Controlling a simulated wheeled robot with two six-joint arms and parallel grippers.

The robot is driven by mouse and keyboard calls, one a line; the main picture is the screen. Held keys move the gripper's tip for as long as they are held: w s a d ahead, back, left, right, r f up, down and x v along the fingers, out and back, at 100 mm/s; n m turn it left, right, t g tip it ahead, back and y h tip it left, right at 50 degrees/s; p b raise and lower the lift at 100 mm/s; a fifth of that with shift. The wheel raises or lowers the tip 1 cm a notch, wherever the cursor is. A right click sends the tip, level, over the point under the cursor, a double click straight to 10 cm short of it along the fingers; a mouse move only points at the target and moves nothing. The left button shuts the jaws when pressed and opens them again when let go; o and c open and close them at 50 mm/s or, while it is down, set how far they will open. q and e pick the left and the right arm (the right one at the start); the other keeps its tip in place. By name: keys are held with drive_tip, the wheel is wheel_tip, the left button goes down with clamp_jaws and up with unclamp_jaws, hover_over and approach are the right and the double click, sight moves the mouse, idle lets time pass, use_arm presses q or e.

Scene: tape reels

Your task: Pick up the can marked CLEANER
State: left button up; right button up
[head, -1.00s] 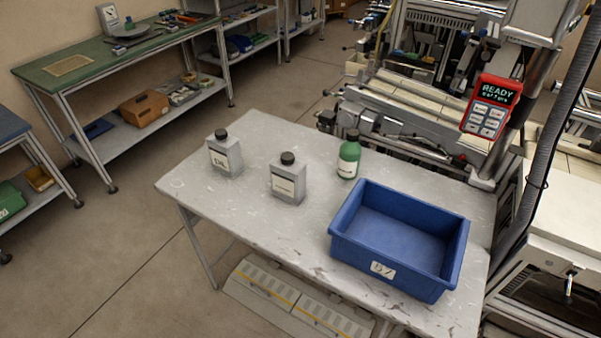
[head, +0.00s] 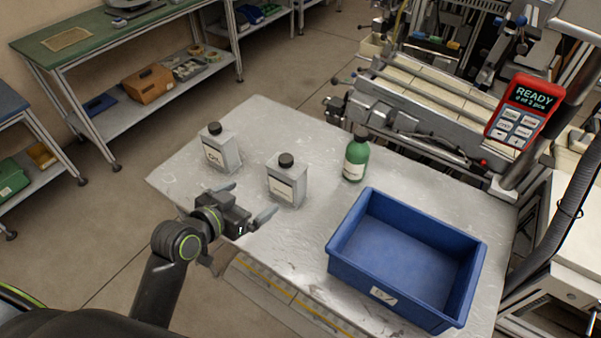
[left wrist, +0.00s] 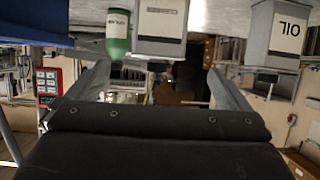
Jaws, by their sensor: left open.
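Two grey cans with black caps stand upright on the light grey table (head: 270,240). The left can (head: 222,156) is marked OIL; its label shows upside down in the left wrist view (left wrist: 287,30). The middle can (head: 287,182) has a pale label that I cannot read for sure; it also shows in the left wrist view (left wrist: 160,30). A green bottle (head: 355,158) with a black cap and an unreadable label stands to its right. My left gripper (head: 247,203) is open and empty, in front of the two grey cans, its fingers pointing toward them. My right gripper is out of view.
A blue bin (head: 340,262), empty, stands on the table's right part. A machine with a red control panel (head: 524,110) reading READY stands behind the table. A green-topped bench (head: 110,48) is at the back left. The table is clear between cans and bin.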

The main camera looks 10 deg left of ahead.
sight(280, 174)
use_arm(q)
drive_tip(key=x, duration=0.4)
drive_tip(key=r+p+x, duration=0.1)
drive_tip(key=x, duration=0.3)
drive_tip(key=p+x, duration=0.1)
drive_tip(key=x, duration=0.2)
drive_tip(key=shift+w+d+r, duration=0.15)
drive_tip(key=shift+w+d, duration=0.3)
drive_tip(key=shift+w, duration=0.15)
drive_tip(key=shift+w+d+p, duration=0.1)
drive_tip(key=shift+w+p, duration=0.35)
drive_tip(key=shift+p, duration=0.05)
drive_tip(key=shift+r+p+x, duration=0.1)
drive_tip(key=shift+p+x, duration=0.2)
drive_tip(key=shift+x, duration=0.8)
drive_tip(key=shift+r+p+x, duration=0.15)
drive_tip(key=shift+p+x, duration=0.15)
drive_tip(key=shift+x, duration=0.75)
drive_tip(key=shift+w, duration=0.1)
drive_tip(key=shift+c, duration=0.3)
drive_tip(key=c, duration=1)
